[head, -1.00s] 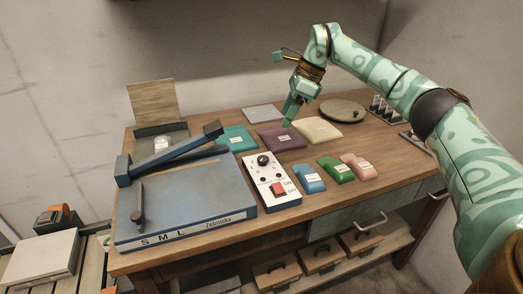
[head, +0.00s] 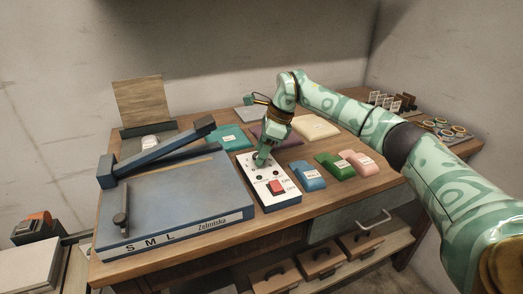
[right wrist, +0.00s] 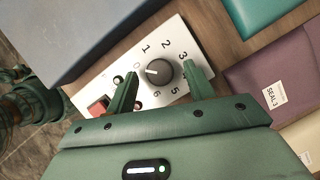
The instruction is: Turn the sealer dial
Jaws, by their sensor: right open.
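The sealer dial (right wrist: 160,73) is a round black knob with a white pointer line on a white control panel (right wrist: 183,38). Numbers are printed around it, and the pointer is on the side between 0 and 1. My right gripper (right wrist: 160,78) is open, with one finger on each side of the dial and gaps showing between them and the knob. In the head view my right gripper (head: 262,160) is over the upper part of the panel (head: 268,200) and hides the dial. A red switch (head: 276,187) sits lower on the panel. My left gripper is not in view.
The blue sealer (head: 165,195) with its raised lever arm (head: 165,150) stands just left of the panel. Blue (head: 307,176), green (head: 334,165) and pink (head: 359,163) packets lie to the right. Teal (head: 229,137) and cream (head: 314,127) packets lie behind.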

